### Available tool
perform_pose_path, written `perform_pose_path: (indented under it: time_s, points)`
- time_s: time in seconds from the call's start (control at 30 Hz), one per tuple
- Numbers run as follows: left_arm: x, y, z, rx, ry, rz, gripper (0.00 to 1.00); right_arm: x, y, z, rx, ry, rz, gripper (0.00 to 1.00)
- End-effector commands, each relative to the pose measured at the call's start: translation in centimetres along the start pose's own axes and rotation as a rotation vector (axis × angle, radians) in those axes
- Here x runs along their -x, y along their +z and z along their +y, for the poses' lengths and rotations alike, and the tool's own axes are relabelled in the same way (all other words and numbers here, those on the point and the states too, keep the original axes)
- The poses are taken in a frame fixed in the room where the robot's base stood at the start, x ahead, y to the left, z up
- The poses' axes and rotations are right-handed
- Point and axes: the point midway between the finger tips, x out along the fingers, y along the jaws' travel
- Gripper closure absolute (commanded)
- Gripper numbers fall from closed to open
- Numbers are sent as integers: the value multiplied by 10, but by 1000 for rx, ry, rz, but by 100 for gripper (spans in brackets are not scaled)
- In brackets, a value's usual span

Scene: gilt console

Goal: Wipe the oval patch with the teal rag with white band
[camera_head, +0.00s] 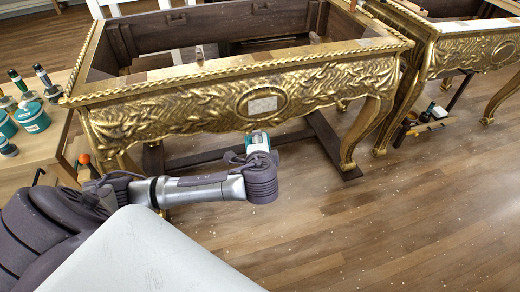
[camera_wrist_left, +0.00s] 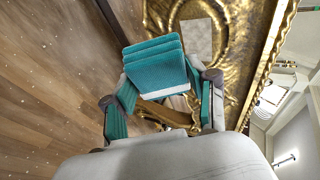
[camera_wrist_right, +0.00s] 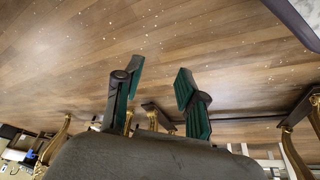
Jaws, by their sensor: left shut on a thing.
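The oval patch (camera_head: 263,103) is a pale, whitish panel in an oval gilt frame on the front of the gold console (camera_head: 180,112). The patch also shows behind the rag in the left wrist view (camera_wrist_left: 197,38). The teal rag with white band (camera_wrist_left: 157,66) is folded in layers. My left gripper (camera_wrist_left: 162,98) is shut on the rag and holds it below and in front of the patch; whether it touches the console I cannot tell. In the head view the left gripper (camera_head: 257,143) is small beneath the oval. My right gripper (camera_wrist_right: 158,88) is open and empty above the floor.
A wooden cabinet (camera_head: 35,150) at the left carries several teal containers and dark-handled tools (camera_head: 47,82). A second gilt console (camera_head: 470,50) stands at the right, with small bottles and items (camera_head: 425,122) on the floor beneath. The wooden floor (camera_head: 400,210) in front is open, with pale specks.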

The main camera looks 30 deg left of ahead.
Motion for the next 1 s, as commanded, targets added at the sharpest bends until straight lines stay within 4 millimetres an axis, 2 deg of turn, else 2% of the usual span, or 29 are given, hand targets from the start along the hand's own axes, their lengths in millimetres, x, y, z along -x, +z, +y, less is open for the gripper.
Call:
perform_pose_path:
  time_s: [0.03, 0.2, 0.3, 0.43, 0.67, 1.0]
  points:
    - [-22, 3, 12, -58, -84, 26, 71, 0, -8, 0, -1, 2, 32, 60]
    - [-54, 0, 0, -179, -310, 99, 71, 50, -34, 2, -4, 7, 100, 60]
    - [-63, -2, -7, -208, -386, 117, 71, 74, -39, 3, -6, 9, 126, 60]
    - [-69, -4, -13, -226, -437, 123, 71, 95, -42, 4, -6, 11, 146, 60]
    - [-74, -3, -19, -230, -452, 123, 71, 102, -52, 3, -5, 9, 195, 60]
    - [-94, 2, -29, -228, -450, 123, 71, 104, -91, -2, 2, 0, 385, 60]
